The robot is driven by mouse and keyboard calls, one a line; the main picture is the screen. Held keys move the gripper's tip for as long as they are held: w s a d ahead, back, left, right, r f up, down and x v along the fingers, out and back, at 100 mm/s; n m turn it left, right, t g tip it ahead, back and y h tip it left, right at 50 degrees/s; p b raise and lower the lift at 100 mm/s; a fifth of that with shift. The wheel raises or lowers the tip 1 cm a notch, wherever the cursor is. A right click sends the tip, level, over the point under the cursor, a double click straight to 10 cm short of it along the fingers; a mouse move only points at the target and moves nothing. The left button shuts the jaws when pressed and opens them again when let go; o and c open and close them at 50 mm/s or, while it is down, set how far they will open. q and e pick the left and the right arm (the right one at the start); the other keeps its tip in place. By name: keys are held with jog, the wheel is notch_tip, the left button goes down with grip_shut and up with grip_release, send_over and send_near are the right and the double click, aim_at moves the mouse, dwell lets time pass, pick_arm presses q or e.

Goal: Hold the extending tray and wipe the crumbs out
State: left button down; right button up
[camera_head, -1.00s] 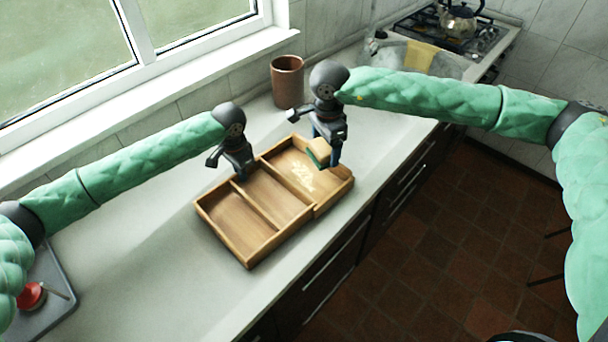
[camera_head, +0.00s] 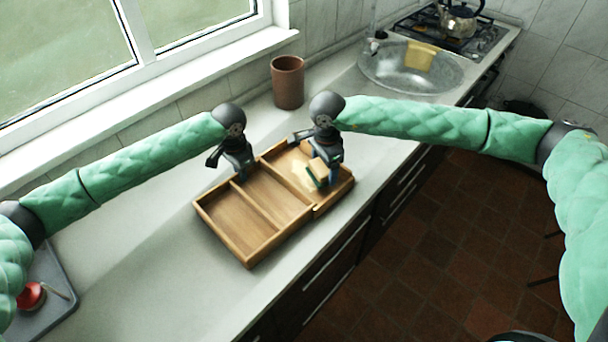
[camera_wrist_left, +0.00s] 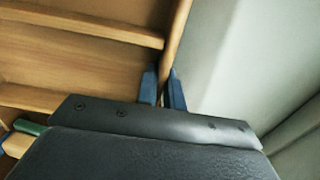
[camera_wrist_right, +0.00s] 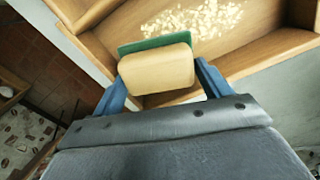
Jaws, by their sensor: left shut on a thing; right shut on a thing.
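The wooden extending tray (camera_head: 237,237) lies on the counter, with its extension (camera_head: 342,193) at the right end. My left gripper (camera_head: 243,177) is shut on the tray's back wall; the left wrist view shows its blue fingers (camera_wrist_left: 163,92) on either side of that wall. My right gripper (camera_head: 325,178) is shut on a brush (camera_head: 316,173) with a tan block and a green edge, inside the extension compartment. In the right wrist view the brush (camera_wrist_right: 157,69) sits between the fingers.
A brown cup (camera_head: 288,82) stands behind the tray. A sink (camera_head: 400,75) with a yellow cloth (camera_head: 420,56) and a stove with a kettle (camera_head: 458,18) are further back. A grey tray (camera_head: 50,290) with a red-topped item (camera_head: 30,296) is at the left.

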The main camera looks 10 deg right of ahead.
aim_at(293, 165)
jog(key=shift+f, duration=1.65)
dwell(0.5)
